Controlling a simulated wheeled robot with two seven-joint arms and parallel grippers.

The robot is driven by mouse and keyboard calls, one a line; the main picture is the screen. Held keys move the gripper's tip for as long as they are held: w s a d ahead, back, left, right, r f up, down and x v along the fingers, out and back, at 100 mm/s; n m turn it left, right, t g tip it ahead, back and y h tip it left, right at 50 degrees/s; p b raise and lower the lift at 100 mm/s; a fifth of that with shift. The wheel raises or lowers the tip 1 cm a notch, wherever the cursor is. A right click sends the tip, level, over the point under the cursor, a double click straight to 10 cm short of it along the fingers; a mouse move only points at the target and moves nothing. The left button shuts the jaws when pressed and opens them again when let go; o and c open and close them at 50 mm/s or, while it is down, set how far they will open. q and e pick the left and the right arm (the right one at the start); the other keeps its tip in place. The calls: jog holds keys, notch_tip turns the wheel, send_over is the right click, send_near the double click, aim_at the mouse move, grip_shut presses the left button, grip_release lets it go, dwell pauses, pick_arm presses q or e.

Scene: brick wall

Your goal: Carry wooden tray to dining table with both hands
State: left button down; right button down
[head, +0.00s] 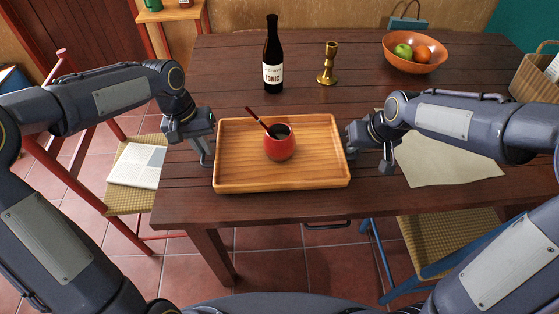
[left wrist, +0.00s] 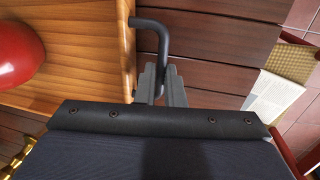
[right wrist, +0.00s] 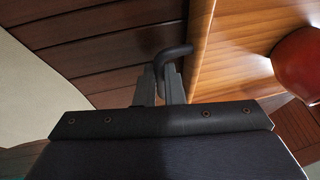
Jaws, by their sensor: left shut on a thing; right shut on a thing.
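The wooden tray (head: 235,175) is at the near left part of the dark dining table (head: 340,95); I cannot tell whether it rests on the table or is just above it. A round red cup (head: 279,147) with a dark straw stands in the tray. My left gripper (head: 206,150) is shut on the tray's left handle, a dark bent bar (left wrist: 160,40). My right gripper (head: 387,155) is shut on the tray's right handle, which shows in the right wrist view (right wrist: 175,54). The tray looks level.
A dark bottle (head: 272,60), a brass candlestick (head: 328,66) and an orange fruit bowl (head: 415,58) stand behind the tray. A beige cloth (head: 440,165) lies to the right. A red chair (head: 85,170) with a newspaper is at left, a blue chair (head: 440,240) at near right.

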pick_arm(q)
jog(key=shift+f, duration=0.55)
pick_arm(e)
jog(key=shift+f, duration=0.55)
pick_arm(q)
jog(key=c, duration=1.8)
grip_release()
jog(key=shift+r, duration=0.2)
pick_arm(e)
jog(key=c, duration=1.8)
grip_release()
jog(key=shift+r, duration=0.2)
pick_arm(q)
jog(key=shift+o, duration=1.3)
pick_arm(e)
jog(key=shift+o, duration=1.3)
pick_arm(q)
jog(key=shift+r, duration=0.15)
notch_tip(320, 180, up, 12)
jog(key=a, duration=0.2)
jog(key=shift+f, duration=0.25)
pick_arm(e)
jog(key=v, duration=1.2)
pick_arm(q)
jog(key=shift+s+a, duration=0.1)
